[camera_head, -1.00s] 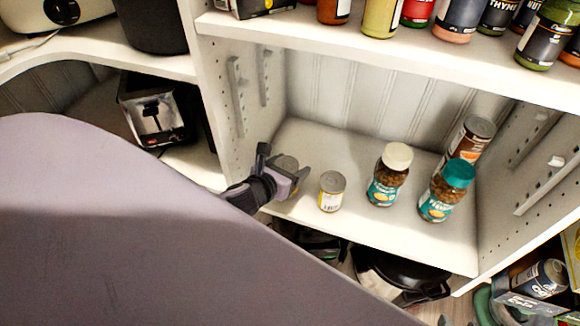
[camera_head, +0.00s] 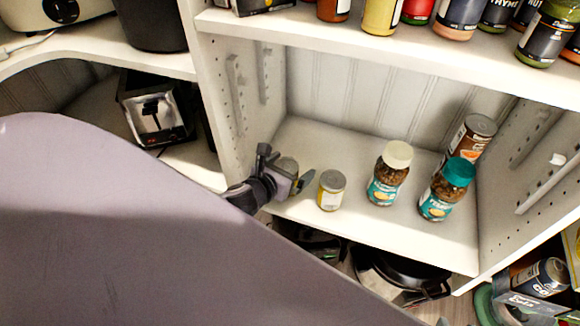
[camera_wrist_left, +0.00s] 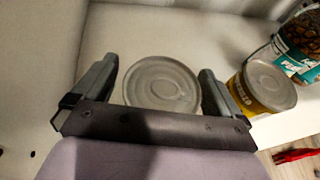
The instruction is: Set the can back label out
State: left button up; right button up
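A small can with a grey metal lid (camera_wrist_left: 162,85) stands upright at the left end of the middle shelf; its lid also shows in the head view (camera_head: 287,165). My left gripper (camera_head: 285,172) is at this can, with one finger on each side of it. In the left wrist view the gripper (camera_wrist_left: 160,80) is open around the can, with a narrow gap at the left finger; the right finger is close to or touching it. The can's label is hidden. A second small can, yellow and white (camera_head: 331,191), stands just right of the gripper. My right gripper is not in view.
Two jars, one white-capped (camera_head: 389,173) and one teal-capped (camera_head: 447,190), and a tall brown can (camera_head: 470,140) stand further right on the shelf (camera_head: 400,232). The shelf's side wall (camera_head: 235,100) is close left of my gripper. Spice jars line the shelf above.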

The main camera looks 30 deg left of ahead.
pick_arm(q)
jog(key=shift+f, duration=0.1)
jog(key=shift+s, duration=0.2)
jog(key=shift+p+v, duration=0.6)
jog(key=shift+v, duration=0.6)
jog(key=v, duration=0.3)
jog(key=shift+r+p, duration=0.25)
jog(key=shift+p, duration=0.15)
jog(key=shift+s+r, duration=0.2)
jog(key=shift+s, duration=0.4)
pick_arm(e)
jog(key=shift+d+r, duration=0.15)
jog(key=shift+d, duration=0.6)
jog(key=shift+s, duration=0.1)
